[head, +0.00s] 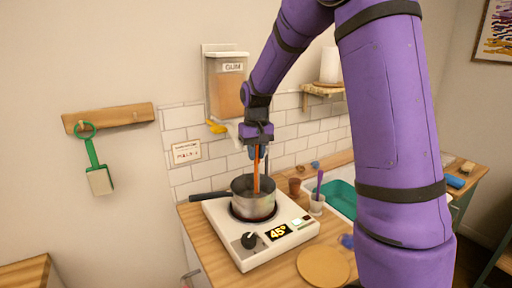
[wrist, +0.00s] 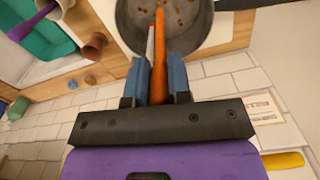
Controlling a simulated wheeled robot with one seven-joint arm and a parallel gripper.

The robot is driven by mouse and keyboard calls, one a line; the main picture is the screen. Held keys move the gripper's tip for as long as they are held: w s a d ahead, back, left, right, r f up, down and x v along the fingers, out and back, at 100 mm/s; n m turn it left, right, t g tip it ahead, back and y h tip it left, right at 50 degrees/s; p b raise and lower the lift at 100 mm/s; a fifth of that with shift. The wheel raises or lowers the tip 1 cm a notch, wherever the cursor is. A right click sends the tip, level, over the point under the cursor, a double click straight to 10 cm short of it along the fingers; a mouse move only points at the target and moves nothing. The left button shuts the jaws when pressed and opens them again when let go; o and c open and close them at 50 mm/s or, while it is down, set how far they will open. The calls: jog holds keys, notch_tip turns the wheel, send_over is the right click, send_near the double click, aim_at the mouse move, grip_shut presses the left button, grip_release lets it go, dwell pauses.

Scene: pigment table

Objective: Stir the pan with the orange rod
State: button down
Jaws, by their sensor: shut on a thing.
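The pan (head: 256,205) is a grey metal saucepan with a black handle (head: 209,197) pointing left. It sits on the white hot plate (head: 225,226), whose display reads 45°. My gripper (head: 257,155) is above the pan, shut on the orange rod (head: 257,178). The rod points down and its lower end is inside the pan. In the wrist view, the blue fingers (wrist: 156,82) hold the orange rod (wrist: 159,48), with a thin pale-and-red strip beside it. Brown bits lie in the pan (wrist: 192,40). Whether the rod tip touches the bottom cannot be told.
Right of the hot plate stand a brown cup (head: 295,187) and a white cup (head: 317,206) with a purple tool. A round wooden board (head: 323,267) lies in front. A teal basin (head: 342,197) is further right. A gum dispenser (head: 226,85) hangs on the wall behind.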

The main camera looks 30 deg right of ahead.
aim_at(256, 166)
jog(key=shift+f, duration=2.4)
jog(key=shift+w, duration=0.1)
